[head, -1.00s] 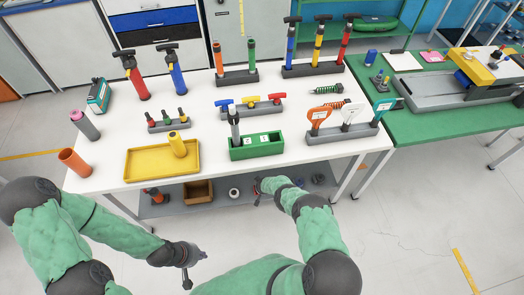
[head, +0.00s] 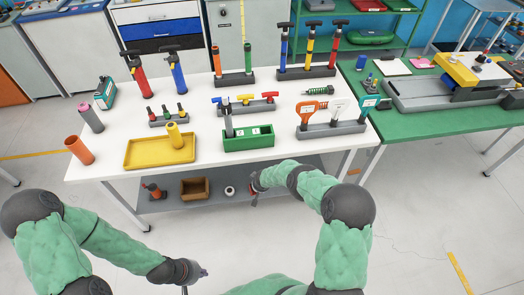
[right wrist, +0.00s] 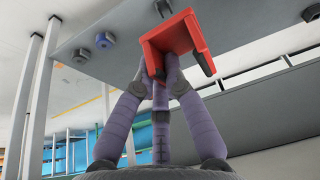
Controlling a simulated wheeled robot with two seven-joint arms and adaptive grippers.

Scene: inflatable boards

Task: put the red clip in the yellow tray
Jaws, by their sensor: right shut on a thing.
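The yellow tray (head: 134,162) lies on the white table at its front left, with a yellow cylinder (head: 174,135) standing in it. My right gripper (head: 253,193) is low in front of the table's front edge, below the green bin; it is small and partly hidden by its own arm in the head view. In the right wrist view the right gripper's fingers (right wrist: 160,80) are shut on the red clip (right wrist: 177,43), an angular, bracket-like red piece. My left gripper (head: 195,278) is low at the front, away from the table, with its fingers spread and nothing seen between them.
A green bin (head: 248,143) stands right of the tray. An orange cup (head: 79,150) stands left of it, and a rack with several small pieces (head: 167,121) behind it. A lower shelf (head: 290,170) holds a brown box (head: 196,189). Free white tabletop lies between tray and bin.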

